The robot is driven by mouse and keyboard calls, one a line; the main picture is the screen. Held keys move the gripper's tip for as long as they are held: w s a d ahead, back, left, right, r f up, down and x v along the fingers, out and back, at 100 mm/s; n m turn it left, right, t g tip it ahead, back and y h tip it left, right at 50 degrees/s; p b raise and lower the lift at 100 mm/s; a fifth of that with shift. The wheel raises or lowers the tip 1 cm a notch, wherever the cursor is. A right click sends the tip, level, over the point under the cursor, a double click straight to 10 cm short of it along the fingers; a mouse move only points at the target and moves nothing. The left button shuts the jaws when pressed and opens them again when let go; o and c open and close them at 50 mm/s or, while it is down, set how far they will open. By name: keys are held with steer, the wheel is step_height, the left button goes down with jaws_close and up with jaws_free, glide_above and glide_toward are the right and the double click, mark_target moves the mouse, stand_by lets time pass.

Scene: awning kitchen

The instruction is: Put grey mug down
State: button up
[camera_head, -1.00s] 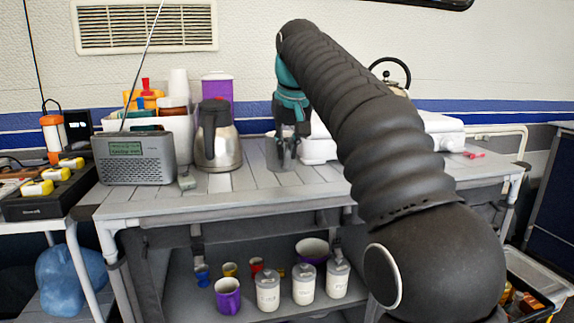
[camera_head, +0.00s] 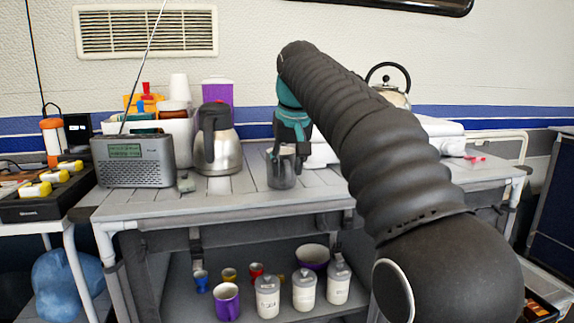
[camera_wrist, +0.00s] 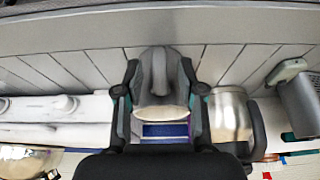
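The grey mug (camera_head: 282,173) is at the worktop (camera_head: 240,190), right of the steel flask, and looks upright. In the head view I cannot tell for sure whether its base touches the surface. My gripper (camera_head: 288,152) is around the mug from above, its fingers shut on it. In the wrist view the mug (camera_wrist: 158,72) sits between the two fingers of my gripper (camera_wrist: 160,80), with its handle side facing the camera. Part of the mug is hidden by the fingers in the head view.
A steel flask (camera_head: 217,148) stands close left of the mug, and a grey radio (camera_head: 133,160) further left. A white stove (camera_head: 425,140) is to the right, with a kettle (camera_head: 390,90) behind my arm. The worktop's front strip is clear. Mugs and canisters stand on the shelf below.

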steer(key=p+v, duration=0.4)
steer(key=v, duration=0.8)
steer(key=shift+r, duration=0.15)
steer(key=s+d+f+m+t+h, duration=0.1)
steer(key=s+d+f, duration=0.6)
steer(key=s+f, duration=0.2)
steer(key=s+d+f+m, duration=0.1)
steer(key=s+d+f, duration=0.6)
steer(key=s+f, duration=0.25)
steer(key=s+d+f+m, duration=0.1)
steer(key=s+d+f, duration=0.2)
steer(key=s+f, duration=0.6)
step_height(320, 180, down, 3)
steer(key=shift+s+f, duration=0.2)
steer(key=shift+s, duration=0.05)
